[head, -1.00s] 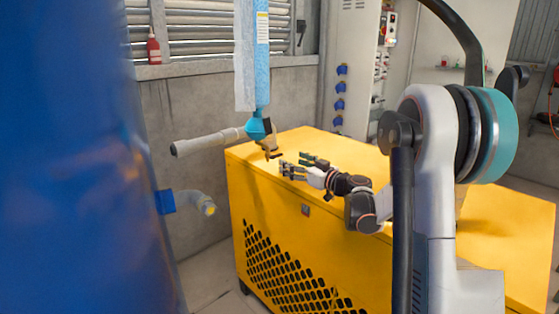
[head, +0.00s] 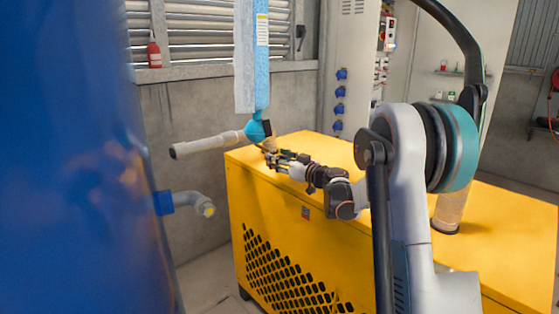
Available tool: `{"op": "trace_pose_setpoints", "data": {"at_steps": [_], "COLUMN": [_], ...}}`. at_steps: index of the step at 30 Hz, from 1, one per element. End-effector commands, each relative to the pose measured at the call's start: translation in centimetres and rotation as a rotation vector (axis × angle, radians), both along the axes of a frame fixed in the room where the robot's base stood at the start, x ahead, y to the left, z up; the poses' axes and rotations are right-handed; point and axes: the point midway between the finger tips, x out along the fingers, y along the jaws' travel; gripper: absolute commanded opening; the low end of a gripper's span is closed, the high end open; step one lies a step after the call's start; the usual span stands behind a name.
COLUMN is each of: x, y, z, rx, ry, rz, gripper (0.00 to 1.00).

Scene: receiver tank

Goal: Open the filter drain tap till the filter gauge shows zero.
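The filter hangs as a tall light-blue column (head: 262,60) with a teal lower end (head: 257,130). A small brass-coloured fitting (head: 269,144) below the teal end looks like the drain tap, partly hidden by my gripper. My gripper (head: 273,159) is at this fitting, just under the filter, above the far left corner of the yellow cabinet. Its fingers are too small and overlapped to tell whether they are open or shut, or touch the tap. A small dark part (head: 267,128) sits beside the teal end. I cannot make out a gauge reading.
A yellow cabinet (head: 270,205) stands below my arm. A large blue tank (head: 75,160) fills the left side. A grey pipe (head: 205,145) runs left from the filter, and a pipe elbow (head: 190,200) leaves the tank.

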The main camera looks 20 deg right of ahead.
Motion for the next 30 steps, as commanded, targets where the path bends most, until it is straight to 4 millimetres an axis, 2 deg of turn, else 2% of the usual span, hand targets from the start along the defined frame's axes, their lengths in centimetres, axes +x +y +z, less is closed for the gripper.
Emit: {"op": "trace_pose_setpoints", "data": {"at_steps": [14,20,30], "x": [0.0,0.02,-0.01], "y": [-0.03,-0.07,-0.03], "z": [-0.06,-0.24,-0.72], "rx": [0.048,0.16,0.456], "ry": [0.015,0.052,0.148], "rz": [0.0,0.0,0.0], "gripper": [0.24,0.24,0.24]}}
